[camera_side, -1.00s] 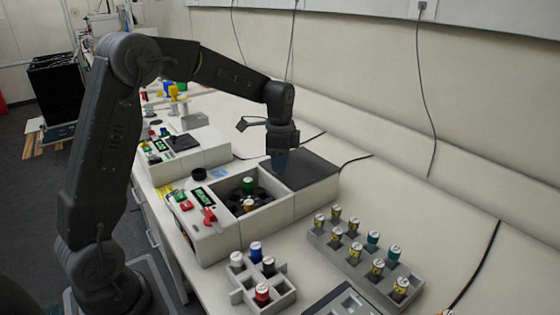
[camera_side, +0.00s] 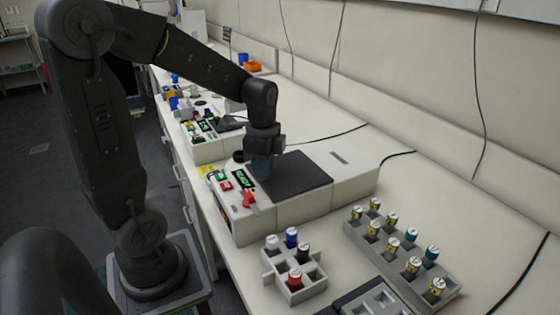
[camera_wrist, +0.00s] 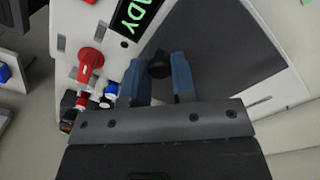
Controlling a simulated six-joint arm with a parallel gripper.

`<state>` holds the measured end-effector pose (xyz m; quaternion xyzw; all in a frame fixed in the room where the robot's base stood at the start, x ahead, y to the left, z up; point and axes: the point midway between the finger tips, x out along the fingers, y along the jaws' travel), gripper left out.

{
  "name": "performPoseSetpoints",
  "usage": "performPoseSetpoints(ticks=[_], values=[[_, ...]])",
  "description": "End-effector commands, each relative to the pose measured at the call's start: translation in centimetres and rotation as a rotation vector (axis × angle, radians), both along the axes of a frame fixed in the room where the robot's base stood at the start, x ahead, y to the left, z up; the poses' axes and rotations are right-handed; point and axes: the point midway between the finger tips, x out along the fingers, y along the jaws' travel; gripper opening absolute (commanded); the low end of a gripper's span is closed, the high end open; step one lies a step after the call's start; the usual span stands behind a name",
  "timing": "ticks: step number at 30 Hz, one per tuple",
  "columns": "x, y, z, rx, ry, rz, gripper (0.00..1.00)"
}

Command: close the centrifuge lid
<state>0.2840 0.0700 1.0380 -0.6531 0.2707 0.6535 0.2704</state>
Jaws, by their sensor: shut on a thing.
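The centrifuge (camera_side: 350,190) is a pale box on the bench. Its dark flat lid (camera_side: 300,178) lies over the rotor chamber, which is hidden; I see no clear gap. My gripper (camera_side: 262,170) is at the lid's front edge beside the control panel. In the wrist view, the blue fingers of my gripper (camera_wrist: 161,72) are shut on a round black knob (camera_wrist: 158,62) at the edge of the lid (camera_wrist: 225,45).
The panel has a green display (camera_side: 243,179) and a red switch (camera_side: 249,198). A small rack (camera_side: 283,270) with capped tubes stands in front. A longer grey tube rack (camera_side: 455,280) is at the right. Another device (camera_side: 215,145) stands behind.

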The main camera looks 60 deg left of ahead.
Motion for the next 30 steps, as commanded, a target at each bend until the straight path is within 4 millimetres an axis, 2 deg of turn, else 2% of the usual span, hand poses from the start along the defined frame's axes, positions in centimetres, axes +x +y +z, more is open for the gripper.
performPoseSetpoints(ticks=[12,13,20,30], values=[[-0.65,0.03,0.05,0.001,0.005,-0.001,0.0],[-0.66,0.02,0.04,0.0,0.006,-0.001,0.27],[-0.56,0.02,0.03,0.0,0.003,0.0,0.49],[-0.4,0.04,0.58,0.001,-0.003,0.0,0.5]])
